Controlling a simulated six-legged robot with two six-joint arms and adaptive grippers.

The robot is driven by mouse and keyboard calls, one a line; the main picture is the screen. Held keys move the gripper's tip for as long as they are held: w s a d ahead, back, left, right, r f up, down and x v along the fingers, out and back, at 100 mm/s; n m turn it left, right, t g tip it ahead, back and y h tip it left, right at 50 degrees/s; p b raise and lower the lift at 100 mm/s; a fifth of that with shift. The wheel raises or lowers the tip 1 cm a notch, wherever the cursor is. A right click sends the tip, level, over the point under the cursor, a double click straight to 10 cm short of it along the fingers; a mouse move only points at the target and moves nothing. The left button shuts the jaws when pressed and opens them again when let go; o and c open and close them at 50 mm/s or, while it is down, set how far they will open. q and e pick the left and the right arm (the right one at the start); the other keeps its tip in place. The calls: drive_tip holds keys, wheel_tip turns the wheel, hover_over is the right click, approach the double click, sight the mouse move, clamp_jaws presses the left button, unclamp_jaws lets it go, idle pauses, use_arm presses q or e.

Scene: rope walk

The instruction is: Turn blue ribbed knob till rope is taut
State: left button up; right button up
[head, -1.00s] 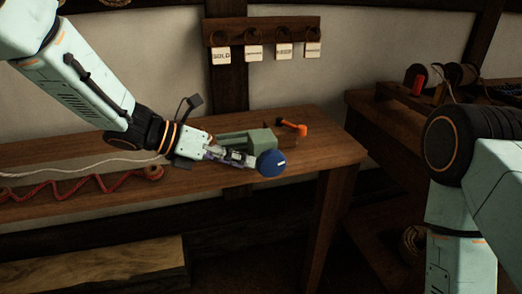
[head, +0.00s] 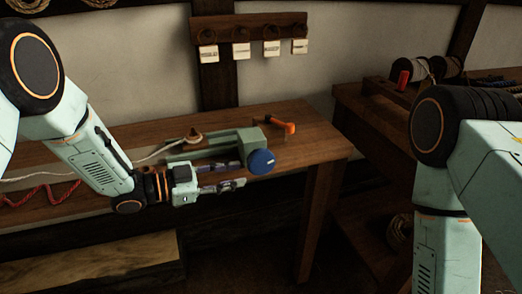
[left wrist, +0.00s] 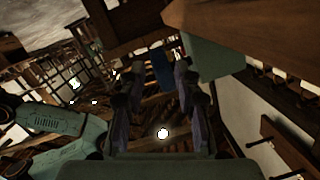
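The blue ribbed knob (head: 261,162) is on the near right end of a grey-green device (head: 215,146) on the bench. A pale rope (head: 100,168) runs in a curve from the left to a small wooden piece (head: 194,137) on the device. My left gripper (head: 243,173) is open, its two fingers apart and empty, left of the knob and clear of it. In the left wrist view the open fingers (left wrist: 153,80) spread to either side of the blue knob (left wrist: 161,66), which lies beyond them. My right gripper is out of view.
An orange-handled tool (head: 281,124) lies on the bench (head: 310,140) behind the knob. A red rope (head: 40,194) lies at left. A rack with hanging tags (head: 250,27) is on the wall. A second bench (head: 365,110) with spools stands at right. Open space lies before the bench edge.

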sight(249, 158)
use_arm(q)
wheel_tip(249, 158, up, 3)
drive_tip(key=n+h, duration=0.1)
drive_tip(key=n+g+h+p, duration=0.1)
drive_tip(key=shift+w+a+r+n, duration=0.1)
drive_tip(key=shift+w+r+n, duration=0.05)
drive_tip(key=shift+n, duration=0.25)
drive_tip(key=shift+b+x, duration=0.7)
drive_tip(key=shift+x, duration=3.15)
clamp_jaws()
